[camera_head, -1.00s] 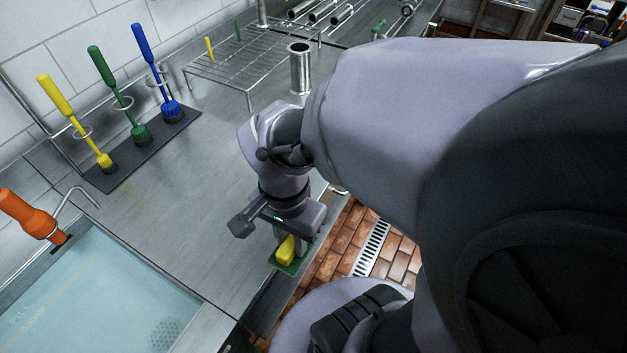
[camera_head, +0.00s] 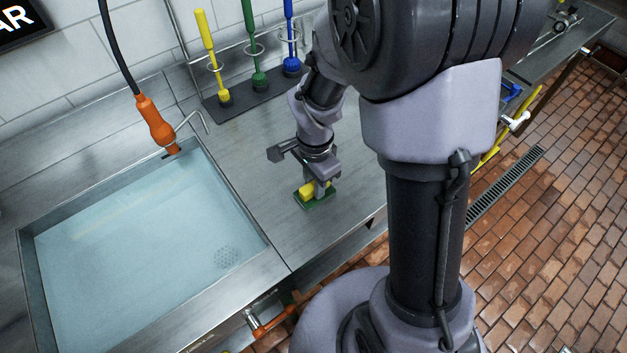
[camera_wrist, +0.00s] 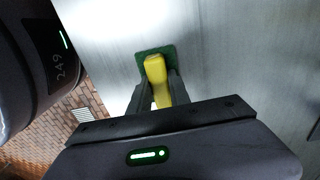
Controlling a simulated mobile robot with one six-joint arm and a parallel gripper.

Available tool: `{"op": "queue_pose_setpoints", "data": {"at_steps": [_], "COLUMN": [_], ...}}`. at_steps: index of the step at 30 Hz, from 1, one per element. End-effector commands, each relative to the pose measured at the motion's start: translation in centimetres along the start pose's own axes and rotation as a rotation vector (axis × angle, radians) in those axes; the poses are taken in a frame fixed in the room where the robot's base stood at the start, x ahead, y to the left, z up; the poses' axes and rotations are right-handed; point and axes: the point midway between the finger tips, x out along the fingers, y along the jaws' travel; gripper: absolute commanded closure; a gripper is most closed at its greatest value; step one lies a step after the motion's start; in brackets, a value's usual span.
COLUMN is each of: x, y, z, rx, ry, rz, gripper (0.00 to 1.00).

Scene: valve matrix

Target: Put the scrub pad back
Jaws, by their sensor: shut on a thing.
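The scrub pad has a green base and a yellow handle. In the head view the scrub pad (camera_head: 323,201) is at the steel counter near its front edge, right of the sink. My gripper (camera_head: 317,187) points down and is shut on the yellow handle. In the wrist view the scrub pad (camera_wrist: 143,66) lies beyond the fingers, and my gripper (camera_wrist: 158,85) has one finger on each side of the handle. The base looks level and close to the counter; I cannot tell whether it touches.
A water-filled sink (camera_head: 140,230) is at left, with an orange sprayer (camera_head: 156,125) over its back edge. Yellow (camera_head: 211,55), green (camera_head: 253,45) and blue (camera_head: 290,35) brushes stand on a dark mat (camera_head: 240,99) behind. The counter (camera_head: 245,160) between is bare.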

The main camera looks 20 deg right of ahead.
Motion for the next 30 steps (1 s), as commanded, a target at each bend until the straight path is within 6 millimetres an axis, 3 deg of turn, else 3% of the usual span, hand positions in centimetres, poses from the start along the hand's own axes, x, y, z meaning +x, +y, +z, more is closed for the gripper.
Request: {"op": "queue_pose_setpoints", "data": {"at_steps": [8,9,12,20,23,30], "x": [0.1,0.2,0.1,-0.2,-1.9,-8.9], "y": [0.0,0.0,0.0,0.0,-0.1,-0.1], "z": [0.0,0.0,0.0,0.0,-0.1,-0.1], "rx": [0.0,0.0,0.0,0.0,0.0,0.001], "ry": [0.001,0.001,0.001,0.0,0.002,0.002], "rz": [-0.002,-0.002,-0.002,-0.002,-0.006,-0.007], "gripper": [1.0,0.75,0.55,0.55,0.55,0.55]}}
